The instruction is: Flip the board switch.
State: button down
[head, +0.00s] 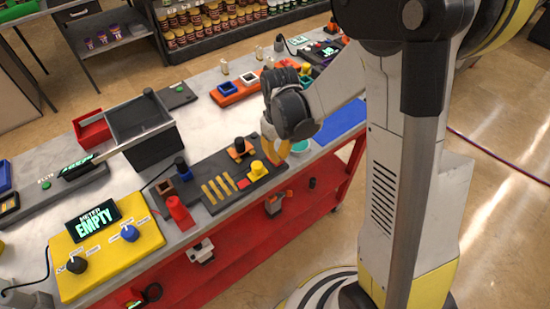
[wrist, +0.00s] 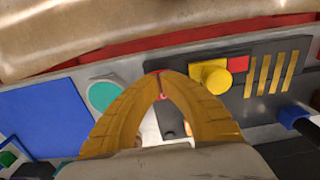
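The dark board (head: 205,168) lies near the table's front edge, with brass strips (head: 217,188), a yellow knob (head: 258,171) and a red patch (head: 243,184). In the wrist view the yellow knob (wrist: 211,75), red patch (wrist: 238,64) and brass strips (wrist: 278,73) are right of my gripper (wrist: 160,76). My gripper (head: 272,152) is low over the board's right end, its yellow fingertips together. A small red bit shows at the fingertips in the wrist view; I cannot tell whether it is the switch or whether they touch it.
A teal disc (head: 300,146) and a blue mat (head: 342,122) lie right of the board. An orange piece with a black knob (head: 240,149) stands behind the yellow knob. A red bottle-like piece (head: 179,212) and a yellow meter box (head: 105,245) are at left.

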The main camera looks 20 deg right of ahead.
jog(key=shift+f+b, duration=0.75)
jog(key=shift+f, duration=0.1)
jog(key=shift+r, duration=0.1)
dwell(0.3)
jog(key=shift+r+p, duration=2.45)
jog(key=shift+r, duration=1)
jog(key=shift+s+r+b, duration=0.15)
jog(key=shift+r+b, duration=0.15)
jog(key=shift+r, duration=0.1)
jog(key=s+r+m+t+b, duration=0.3)
jog(key=s+r+t+b, duration=0.4)
jog(key=s, duration=0.5)
jog(key=shift+s+r+m, duration=0.2)
jog(key=shift+r+m, duration=0.1)
jog(key=shift+r, duration=0.1)
